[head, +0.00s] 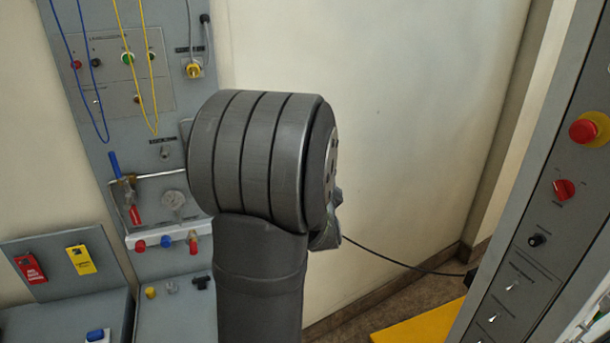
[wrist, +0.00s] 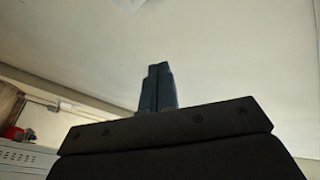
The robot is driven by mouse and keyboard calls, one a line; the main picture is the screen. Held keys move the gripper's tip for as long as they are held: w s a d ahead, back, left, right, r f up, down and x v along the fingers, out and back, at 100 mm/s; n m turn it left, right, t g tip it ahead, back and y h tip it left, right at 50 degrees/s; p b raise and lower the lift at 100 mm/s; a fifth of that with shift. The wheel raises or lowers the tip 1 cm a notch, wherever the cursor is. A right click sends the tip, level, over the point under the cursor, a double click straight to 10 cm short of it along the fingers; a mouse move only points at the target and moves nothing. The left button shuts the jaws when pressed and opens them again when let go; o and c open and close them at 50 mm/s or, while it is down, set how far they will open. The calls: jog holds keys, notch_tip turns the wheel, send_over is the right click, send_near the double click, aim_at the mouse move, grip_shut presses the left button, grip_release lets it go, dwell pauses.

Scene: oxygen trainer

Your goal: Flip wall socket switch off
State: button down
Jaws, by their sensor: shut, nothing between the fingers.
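My gripper (wrist: 158,68) shows in the wrist view with its two dark fingers together, pointing up toward a pale ceiling. Nothing is between them. In the head view my own dark grey arm fills the middle and hides the gripper. I cannot clearly make out a wall socket switch in either view. A black cable (head: 400,263) runs from behind my arm along the wall to a small dark item (head: 469,279) low at the right, too small to identify.
A grey panel (head: 120,100) with knobs and hanging blue and yellow cords stands at the left. A grey control panel (head: 540,240) with a red button (head: 589,129) and a red knob (head: 564,190) stands at the right. Bare wall (head: 400,130) lies between. A yellow floor piece (head: 420,325) shows below.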

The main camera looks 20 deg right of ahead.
jog(key=a+f+m+g+h, duration=0.5)
jog(key=a+m+g, duration=0.1)
jog(key=m, duration=0.9)
jog(key=shift+a+f+g+h, duration=0.15)
jog(key=shift+f+g+h, duration=0.15)
jog(key=shift+f, duration=0.1)
jog(key=w+a+x, duration=0.2)
jog(key=x, duration=1.1)
